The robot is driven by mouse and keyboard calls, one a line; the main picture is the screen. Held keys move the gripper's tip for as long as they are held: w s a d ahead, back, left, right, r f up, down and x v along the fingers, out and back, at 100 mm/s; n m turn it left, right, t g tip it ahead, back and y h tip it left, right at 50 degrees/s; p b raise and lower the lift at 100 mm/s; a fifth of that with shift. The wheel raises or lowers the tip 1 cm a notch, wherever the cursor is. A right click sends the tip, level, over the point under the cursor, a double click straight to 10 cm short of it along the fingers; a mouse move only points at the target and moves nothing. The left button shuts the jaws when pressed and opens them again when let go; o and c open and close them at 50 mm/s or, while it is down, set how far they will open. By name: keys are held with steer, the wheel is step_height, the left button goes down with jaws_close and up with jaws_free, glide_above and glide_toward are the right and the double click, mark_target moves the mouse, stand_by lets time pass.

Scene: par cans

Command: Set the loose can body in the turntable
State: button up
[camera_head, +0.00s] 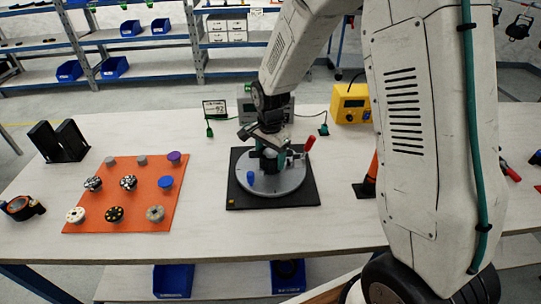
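The turntable is a round grey disc (287,187) on a square black base (240,197) in the middle of the table. A small blue peg (250,177) stands at its left front. A toggle clamp with a red handle (309,144) is at its right back. My gripper (268,157) points down over the disc's back half. Small dark and pale parts show under it, but I cannot tell whether it holds them or whether its fingers are open. I cannot surely pick out the loose can body; a black round part with orange (22,207) lies at the table's left edge.
An orange mat (98,213) with several round discs and knobs lies left of the turntable. Black upright plates (58,142), a small sign (214,109), a grey instrument (246,105) and a yellow box (350,103) stand behind. The front of the table (220,235) is clear.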

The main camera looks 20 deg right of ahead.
steer(key=shift+f, duration=0.1)
stand_by(0.3)
steer(key=o, duration=0.4)
steer(key=shift+c, duration=0.2)
steer(key=shift+o, duration=0.3)
steer(key=shift+w+a, duration=0.1)
steer(key=shift+a, duration=0.05)
steer(key=shift+r, duration=3.9)
